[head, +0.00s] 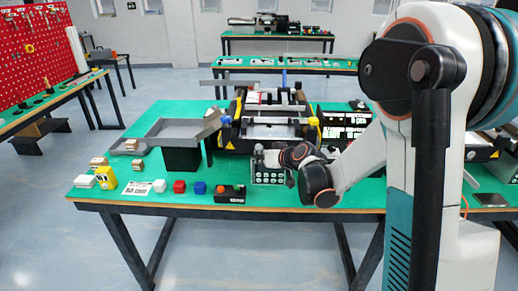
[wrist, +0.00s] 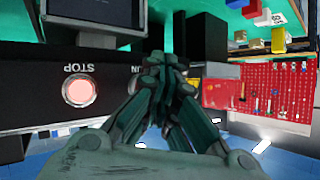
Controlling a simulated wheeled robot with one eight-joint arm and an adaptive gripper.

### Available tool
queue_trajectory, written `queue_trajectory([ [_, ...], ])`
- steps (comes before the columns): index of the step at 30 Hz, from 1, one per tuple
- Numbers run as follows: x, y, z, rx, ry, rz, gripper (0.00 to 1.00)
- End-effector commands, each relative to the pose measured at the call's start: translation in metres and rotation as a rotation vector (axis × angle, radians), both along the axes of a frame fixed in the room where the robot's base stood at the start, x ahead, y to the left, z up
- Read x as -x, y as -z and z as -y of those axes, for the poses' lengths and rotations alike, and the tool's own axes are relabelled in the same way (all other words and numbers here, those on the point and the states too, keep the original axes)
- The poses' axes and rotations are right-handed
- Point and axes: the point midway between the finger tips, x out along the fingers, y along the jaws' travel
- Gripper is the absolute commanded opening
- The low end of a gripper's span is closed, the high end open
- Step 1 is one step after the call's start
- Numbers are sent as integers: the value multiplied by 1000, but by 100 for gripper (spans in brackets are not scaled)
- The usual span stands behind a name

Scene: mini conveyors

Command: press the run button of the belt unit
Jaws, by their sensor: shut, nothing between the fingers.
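The belt unit (head: 283,132) stands on the green table, with yellow corner parts and a dark front. In the wrist view its dark front panel (wrist: 35,72) is upside down, with a round pinkish-red button (wrist: 78,91) beside the word STOP.
A grey box with round white marks (head: 270,177) stands just below my gripper. A black button box (head: 230,194), a blue cube (head: 200,187), a red cube (head: 179,186) and a yellow item (head: 105,177) lie left along the front edge. A grey chute (head: 175,131) stands behind them.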

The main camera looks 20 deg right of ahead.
Motion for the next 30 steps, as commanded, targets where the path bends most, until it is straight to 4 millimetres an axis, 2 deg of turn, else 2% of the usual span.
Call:
queue_trajectory([
  [20, 0, 0, 0, 0, 0, 0, 0],
  [30, -8, 0, 3, 0, 0, 0, 0],
])
